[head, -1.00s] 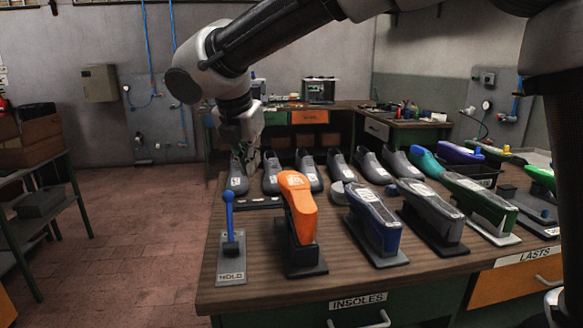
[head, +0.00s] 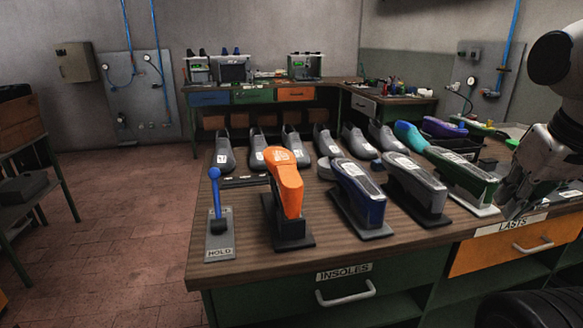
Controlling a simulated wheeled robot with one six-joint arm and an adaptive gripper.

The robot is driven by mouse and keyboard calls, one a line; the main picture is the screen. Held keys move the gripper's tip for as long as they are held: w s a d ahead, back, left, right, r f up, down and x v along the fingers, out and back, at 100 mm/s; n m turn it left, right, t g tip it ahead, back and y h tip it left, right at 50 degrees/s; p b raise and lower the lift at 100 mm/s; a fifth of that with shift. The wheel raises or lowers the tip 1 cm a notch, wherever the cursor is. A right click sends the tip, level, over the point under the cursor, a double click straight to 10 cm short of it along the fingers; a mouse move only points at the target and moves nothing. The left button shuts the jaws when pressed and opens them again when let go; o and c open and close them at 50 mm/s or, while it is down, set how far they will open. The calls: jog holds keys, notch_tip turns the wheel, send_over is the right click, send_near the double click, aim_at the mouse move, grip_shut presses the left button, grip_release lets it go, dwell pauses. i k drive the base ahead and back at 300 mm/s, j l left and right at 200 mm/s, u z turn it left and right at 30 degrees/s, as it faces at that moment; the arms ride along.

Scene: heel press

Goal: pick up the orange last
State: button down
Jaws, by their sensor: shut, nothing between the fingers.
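An orange last-shaped piece (head: 284,178) with a white label stands tilted on a black base near the front left of the workbench (head: 330,222). It is the only large orange foot-shaped piece I can make out. A blue-knobbed lever (head: 215,195) on a grey plate marked HOLD stands just left of it, and a dark bar runs between them. My gripper (head: 512,203) is at the right edge of the head view, by the bench's right front, well apart from the orange piece. Its fingers are shut and empty. The gripper hides part of the bench there.
Navy (head: 358,195), grey (head: 416,190) and green-sided (head: 465,180) foot-shaped pieces on bases stand to the right of the orange one. Several grey shoes (head: 292,145) line up behind. Teal (head: 410,136) and purple (head: 445,128) pieces lie further back.

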aim_at(282, 162)
jog(key=j+z, duration=0.1)
jog(key=j, duration=0.35)
jog(key=k+j+z, duration=0.15)
jog(key=j, duration=0.3)
jog(key=k+j+z, duration=0.1)
jog(key=j, duration=0.35)
jog(key=k+j+z, duration=0.1)
jog(key=j, duration=0.35)
jog(key=k+j+z, duration=0.1)
jog(key=j, duration=0.35)
jog(key=z, duration=1.15)
jog(key=j+u, duration=0.25)
jog(key=u, duration=0.2)
jog(key=i+j+u, duration=0.1)
jog(key=u, duration=0.4)
jog(key=j, duration=0.1)
